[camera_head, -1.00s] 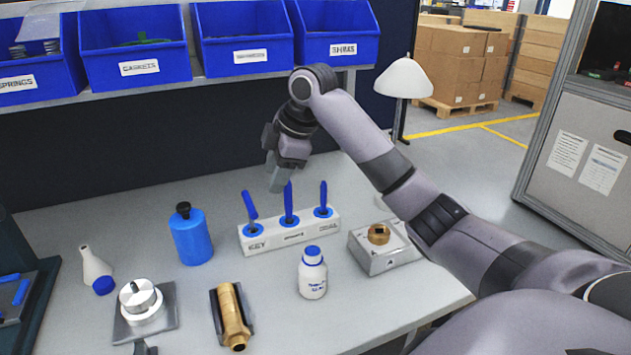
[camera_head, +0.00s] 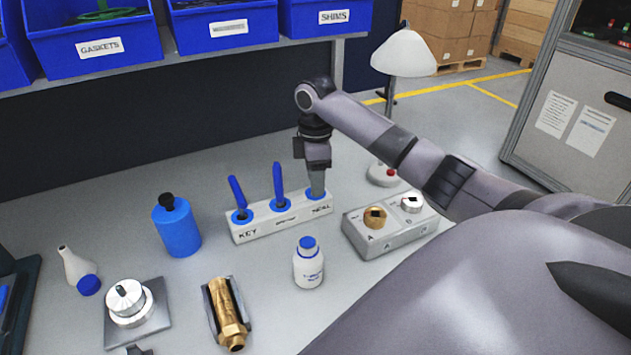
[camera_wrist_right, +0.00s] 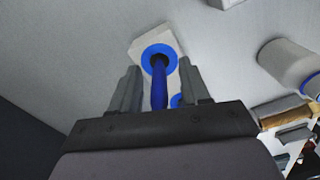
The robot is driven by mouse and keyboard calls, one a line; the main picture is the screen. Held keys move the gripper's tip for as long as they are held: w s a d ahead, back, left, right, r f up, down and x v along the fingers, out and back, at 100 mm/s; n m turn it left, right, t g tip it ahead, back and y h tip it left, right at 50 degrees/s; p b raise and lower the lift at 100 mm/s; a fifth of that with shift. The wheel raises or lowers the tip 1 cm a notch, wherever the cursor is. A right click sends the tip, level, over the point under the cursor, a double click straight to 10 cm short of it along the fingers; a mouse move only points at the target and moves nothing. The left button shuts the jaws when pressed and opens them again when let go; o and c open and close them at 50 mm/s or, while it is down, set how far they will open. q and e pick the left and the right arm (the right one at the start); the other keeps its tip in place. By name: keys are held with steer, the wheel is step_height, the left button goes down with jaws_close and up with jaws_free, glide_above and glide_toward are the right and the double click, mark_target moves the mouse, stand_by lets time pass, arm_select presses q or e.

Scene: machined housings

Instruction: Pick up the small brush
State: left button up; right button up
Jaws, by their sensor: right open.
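A white holder block (camera_head: 262,232) stands on the grey bench with three blue-handled tools in blue-ringed holes. The left handle (camera_head: 238,193) is by the label KEY, and the middle handle (camera_head: 278,182) stands beside it. Their working ends are hidden in the block, and the small labels are too blurred to tell which is the small brush. My right gripper (camera_head: 317,188) is down over the right-hand tool and hides it in the head view. In the right wrist view that blue handle (camera_wrist_right: 159,88) stands between the open fingers.
A blue bottle (camera_head: 177,230) stands left of the block, and a white blue-capped bottle (camera_head: 308,266) stands in front. A grey fixture (camera_head: 385,236) is to the right, with a lamp (camera_head: 403,55) behind it. A brass fitting (camera_head: 227,315) lies nearer.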

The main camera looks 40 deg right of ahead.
steer(key=shift+f, duration=0.75)
jaws_close()
steer(key=shift+r, duration=0.1)
steer(key=shift+w+r, duration=0.1)
steer(key=shift+r, duration=0.5)
step_height(320, 180, up, 6)
steer(key=shift+f, duration=0.1)
steer(key=s+a+b, duration=0.1)
steer(key=s+a, duration=0.1)
steer(key=s, duration=0.6)
steer(key=s+a+b, duration=0.1)
steer(key=s+a, duration=0.2)
steer(key=s, duration=0.6)
steer(key=shift+s+a, duration=0.15)
steer(key=shift+a, duration=0.05)
